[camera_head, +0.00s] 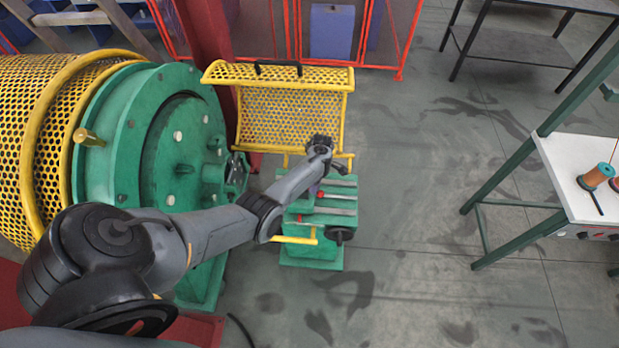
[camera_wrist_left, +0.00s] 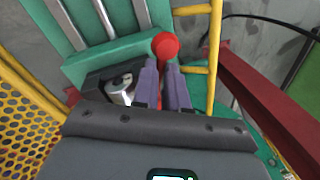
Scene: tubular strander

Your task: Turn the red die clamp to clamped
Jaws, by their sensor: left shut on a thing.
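The red die clamp (camera_wrist_left: 165,45) shows in the left wrist view as a lever with a round red ball on its end. My left gripper (camera_wrist_left: 164,80) has its two purple-grey fingers on either side of the lever just below the ball, and a strip of red shows between them. The ball sticks out past the fingertips. In the head view my left gripper (camera_head: 316,188) points down over the green die stand (camera_head: 312,259), and my wrist hides much of the clamp there. My right gripper is not in view.
A silver round part in a dark block (camera_wrist_left: 121,90) sits left of the fingers. A raised yellow mesh guard (camera_head: 285,120) stands behind the stand, and the green strander drum (camera_head: 130,140) is at left. A white-topped table (camera_head: 570,150) is at right; the floor between is clear.

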